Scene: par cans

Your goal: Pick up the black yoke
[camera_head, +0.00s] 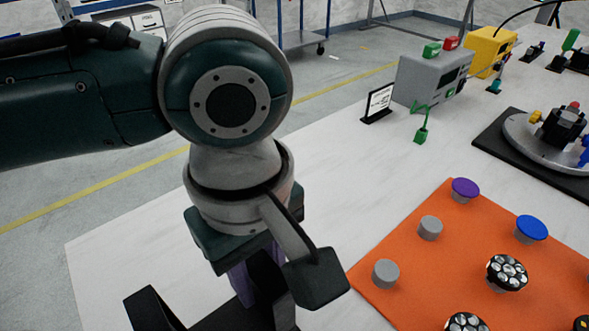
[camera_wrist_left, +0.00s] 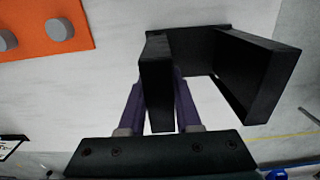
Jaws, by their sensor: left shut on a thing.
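The black yoke (camera_wrist_left: 262,82) is a U-shaped bracket with two flat walls joined by a plate. My left gripper (camera_wrist_left: 160,85) is shut on one of its walls, with a purple finger on each side. In the head view the yoke (camera_head: 152,311) shows at the bottom edge, partly cut off and partly behind my wrist. The left gripper (camera_head: 243,287) points down there, and its fingertips are mostly hidden. I cannot tell whether the yoke touches the white table (camera_head: 120,255). My right gripper is in neither view.
An orange mat (camera_head: 400,235) with grey knobs, coloured caps and LED heads lies to the right. A black base with a round fixture (camera_head: 520,130) stands beyond it. A small sign (camera_head: 378,102) and a grey box (camera_head: 420,78) stand farther back. The table's left part is clear.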

